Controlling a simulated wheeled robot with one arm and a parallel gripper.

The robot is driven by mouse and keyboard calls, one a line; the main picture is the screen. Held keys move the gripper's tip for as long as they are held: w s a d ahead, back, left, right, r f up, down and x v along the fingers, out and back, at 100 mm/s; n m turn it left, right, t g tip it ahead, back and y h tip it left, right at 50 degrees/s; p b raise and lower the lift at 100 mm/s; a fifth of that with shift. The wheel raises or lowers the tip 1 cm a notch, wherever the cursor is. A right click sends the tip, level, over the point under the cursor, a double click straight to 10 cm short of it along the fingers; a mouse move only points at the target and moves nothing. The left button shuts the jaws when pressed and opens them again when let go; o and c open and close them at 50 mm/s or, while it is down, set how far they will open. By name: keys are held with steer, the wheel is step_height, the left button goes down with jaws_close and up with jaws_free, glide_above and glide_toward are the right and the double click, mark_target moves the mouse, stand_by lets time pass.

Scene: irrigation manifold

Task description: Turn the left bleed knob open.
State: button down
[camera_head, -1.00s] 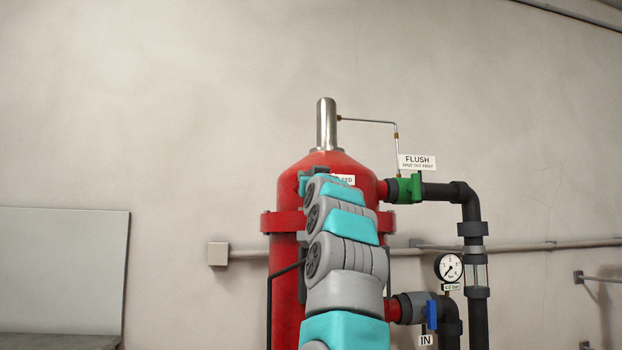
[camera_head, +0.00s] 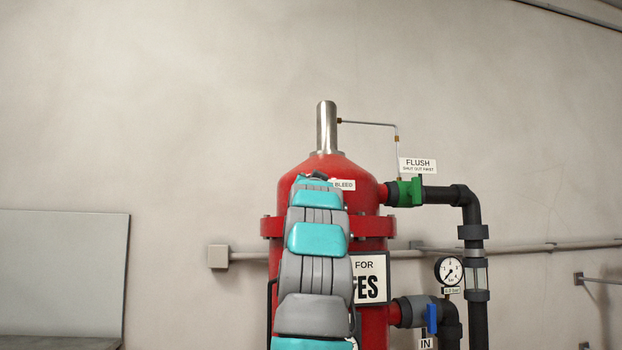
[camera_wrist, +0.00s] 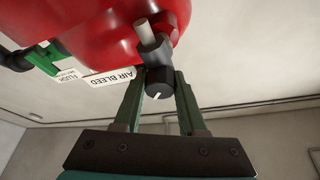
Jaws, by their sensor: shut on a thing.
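The bleed knob (camera_wrist: 157,88) shows in the wrist view as a black round knob with a white mark on its face. It sits on a dark fitting with a pale metal stub at the red tank (camera_wrist: 100,25). An "AIR BLEED" label (camera_wrist: 112,78) is beside it. My gripper (camera_wrist: 159,82) has its green fingers on either side of the knob and is shut on it. In the head view my arm covers the knob and the gripper. Part of the bleed label (camera_head: 345,185) shows on the tank (camera_head: 320,172) there.
Right of the tank are a green flush valve (camera_head: 410,192), dark pipes (camera_head: 475,260), a pressure gauge (camera_head: 449,270) and a blue-handled inlet valve (camera_head: 431,317). A thin metal tube (camera_head: 370,123) runs from the tank top. A grey panel (camera_head: 65,270) stands at the left.

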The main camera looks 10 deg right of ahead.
steer(key=m+g+h, duration=0.1)
steer(key=m, duration=0.2)
steer(key=shift+r+m+h, duration=0.15)
steer(key=shift+m+h, duration=0.25)
steer(key=shift+m+g+h, duration=0.5)
steer(key=shift+m, duration=1.2)
steer(key=shift+c, duration=2.3)
jaws_free()
steer(key=shift+f, duration=0.2)
steer(key=b+v, duration=0.4)
steer(key=v, duration=0.3)
steer(key=shift+s, duration=0.35)
steer(key=shift+a, duration=0.15)
